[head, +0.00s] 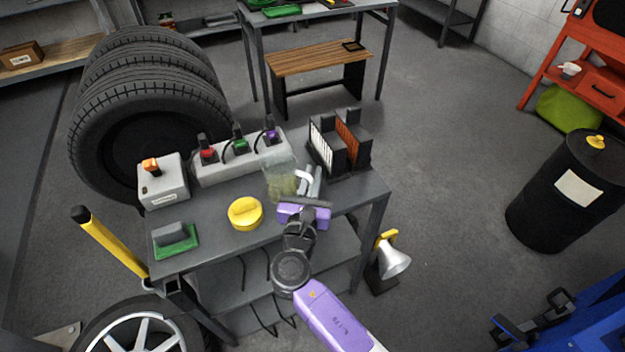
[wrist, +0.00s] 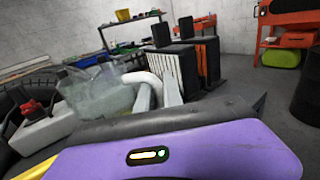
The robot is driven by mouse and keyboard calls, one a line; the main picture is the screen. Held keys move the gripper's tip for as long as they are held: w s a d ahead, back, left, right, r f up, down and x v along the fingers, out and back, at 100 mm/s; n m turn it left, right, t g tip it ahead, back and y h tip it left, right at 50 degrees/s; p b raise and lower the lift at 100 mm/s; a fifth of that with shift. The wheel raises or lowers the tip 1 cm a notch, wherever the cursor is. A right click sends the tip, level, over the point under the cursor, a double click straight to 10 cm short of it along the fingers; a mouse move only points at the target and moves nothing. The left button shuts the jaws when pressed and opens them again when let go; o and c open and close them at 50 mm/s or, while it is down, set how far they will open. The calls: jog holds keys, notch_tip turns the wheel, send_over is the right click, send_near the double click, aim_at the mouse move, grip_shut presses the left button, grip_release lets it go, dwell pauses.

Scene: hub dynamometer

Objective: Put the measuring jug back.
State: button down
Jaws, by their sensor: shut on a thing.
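The measuring jug (head: 279,178) is clear with a yellowish tint and a white handle. It is upright at the right-hand part of the grey table (head: 212,204), in front of the grey block with coloured plugs. In the wrist view the jug (wrist: 95,90) is at the left, with its white handle (wrist: 143,78) towards the fingers. My gripper (head: 311,184) reaches over the table's front edge and is shut on the jug's handle. Whether the jug's base touches the table top cannot be told.
A yellow round lid (head: 245,212) and a green-based block (head: 174,239) lie left of the jug. A grey box with an orange switch (head: 163,182) and the plug block (head: 232,163) stand behind. Black-and-orange upright units (head: 341,145) stand close on the right.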

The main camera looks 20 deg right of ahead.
jog(key=shift+f, duration=0.45)
jog(key=shift+f, duration=0.2)
jog(key=c, duration=1.5)
grip_release()
jog(key=shift+r, duration=0.25)
jog(key=v, duration=1.2)
jog(key=shift+f+b, duration=0.15)
jog(key=shift+b, duration=0.15)
